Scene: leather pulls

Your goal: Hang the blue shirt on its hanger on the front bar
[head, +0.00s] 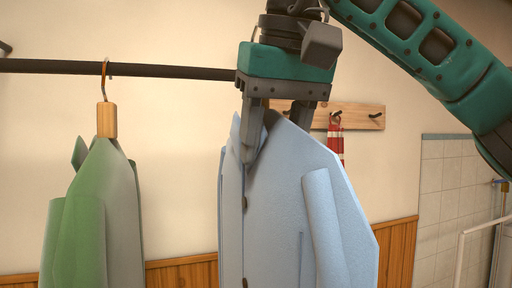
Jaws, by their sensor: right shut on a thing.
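The blue shirt (285,215) hangs upright, its buttoned front and one sleeve showing. My right gripper (278,125) is above it, fingers pointing down on either side of the collar, shut on the shirt on its hanger. The hanger and its hook are hidden behind the gripper and collar. The dark bar (180,72) runs in from the left edge and goes out of sight at my right gripper. I cannot tell whether the hook touches the bar. My left gripper is not in view.
A green shirt (95,215) hangs from the bar at left on a hanger with a wooden block (107,120). The bar between it and my gripper is bare. Behind are a wooden peg rail (358,116) with a red-and-white cloth (336,145) and a tiled wall (448,190).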

